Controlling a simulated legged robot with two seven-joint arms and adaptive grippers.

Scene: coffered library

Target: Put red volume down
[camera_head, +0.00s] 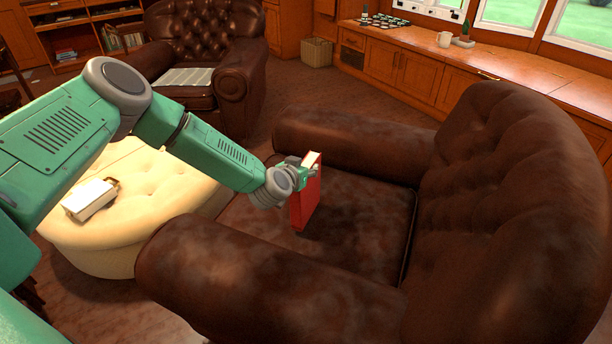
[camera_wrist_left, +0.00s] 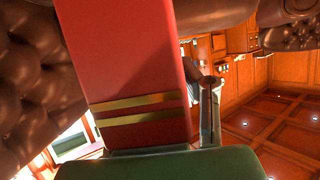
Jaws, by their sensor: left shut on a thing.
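The red volume (camera_head: 307,197) is upright over the seat of the near brown leather armchair (camera_head: 352,215) in the head view. My left gripper (camera_head: 306,172) is shut on its upper part. I cannot tell whether the book's lower edge touches the seat cushion. In the left wrist view the red volume (camera_wrist_left: 125,60) fills the middle, with two gold bands near the gripper. One finger of my left gripper (camera_wrist_left: 208,110) shows beside the book; the other is hidden. My right gripper is not in view.
The armchair's arms (camera_head: 350,140) and tall back (camera_head: 530,190) enclose the seat. A cream round ottoman (camera_head: 165,190) holds a white book (camera_head: 91,199) at left. Another armchair (camera_head: 205,60) stands behind. Wooden cabinets (camera_head: 400,70) line the window wall.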

